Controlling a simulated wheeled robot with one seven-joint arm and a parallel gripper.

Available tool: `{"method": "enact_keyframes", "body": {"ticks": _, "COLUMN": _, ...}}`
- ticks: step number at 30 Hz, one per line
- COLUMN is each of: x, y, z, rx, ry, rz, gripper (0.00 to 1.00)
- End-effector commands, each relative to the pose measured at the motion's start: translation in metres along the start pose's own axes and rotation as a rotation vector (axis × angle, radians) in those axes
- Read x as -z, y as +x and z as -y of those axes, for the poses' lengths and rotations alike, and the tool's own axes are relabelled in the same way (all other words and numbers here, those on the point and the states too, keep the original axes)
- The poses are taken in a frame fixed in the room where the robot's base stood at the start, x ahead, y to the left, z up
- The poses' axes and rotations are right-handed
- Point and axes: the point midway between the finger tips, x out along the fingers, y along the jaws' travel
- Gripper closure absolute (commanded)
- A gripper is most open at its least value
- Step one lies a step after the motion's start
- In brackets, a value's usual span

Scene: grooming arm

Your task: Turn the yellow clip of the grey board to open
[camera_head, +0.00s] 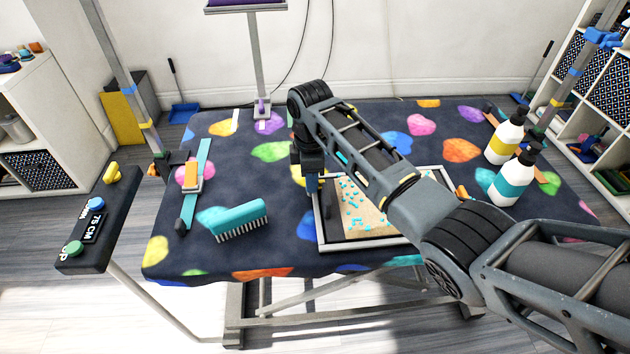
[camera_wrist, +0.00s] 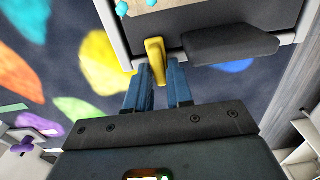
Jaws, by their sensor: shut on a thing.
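The grey board (camera_head: 368,243) lies on the table, with a pale rim and a beige middle scattered with turquoise bits. Its edge and dark grey face (camera_wrist: 220,18) fill the top of the wrist view. The yellow clip (camera_wrist: 155,55) sits at the board's edge, upright in that view, beside a dark grey block (camera_wrist: 230,44). My gripper (camera_wrist: 162,75) has its blue fingers on either side of the clip's end and is shut on it. In the head view, my gripper (camera_head: 311,185) points down at the board's left edge; the clip is not clear there.
A turquoise brush (camera_head: 238,218) and a blue strap with an orange buckle (camera_head: 193,175) lie left on the spotted table. Two pump bottles (camera_head: 510,150) stand at the right. A dark control panel (camera_head: 95,225) is off the left edge. The cloth between brush and board is clear.

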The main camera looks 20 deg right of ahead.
Motion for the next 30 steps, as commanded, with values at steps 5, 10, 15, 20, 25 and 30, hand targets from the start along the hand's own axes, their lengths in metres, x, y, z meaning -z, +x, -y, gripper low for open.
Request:
{"method": "enact_keyframes", "body": {"ticks": 5, "x": -0.0004, "y": -0.0010, "z": -0.0007, "rx": -0.002, "ry": -0.007, "rz": 0.000, "gripper": 1.00}}
{"method": "enact_keyframes", "body": {"ticks": 10, "x": -0.0010, "y": -0.0026, "z": -0.0007, "rx": 0.000, "ry": -0.148, "rz": 0.001, "gripper": 1.00}}
{"method": "enact_keyframes", "body": {"ticks": 15, "x": -0.0003, "y": -0.0012, "z": -0.0008, "rx": -0.002, "ry": -0.243, "rz": 0.000, "gripper": 1.00}}
{"method": "enact_keyframes", "body": {"ticks": 20, "x": -0.0002, "y": -0.0008, "z": -0.0008, "rx": -0.002, "ry": -0.245, "rz": 0.000, "gripper": 1.00}}
{"method": "enact_keyframes", "body": {"ticks": 25, "x": -0.0004, "y": -0.0022, "z": -0.0010, "rx": -0.002, "ry": -0.297, "rz": 0.000, "gripper": 1.00}}
{"method": "enact_keyframes", "body": {"ticks": 30, "x": -0.0006, "y": -0.0019, "z": -0.0009, "rx": -0.002, "ry": -0.451, "rz": 0.001, "gripper": 1.00}}
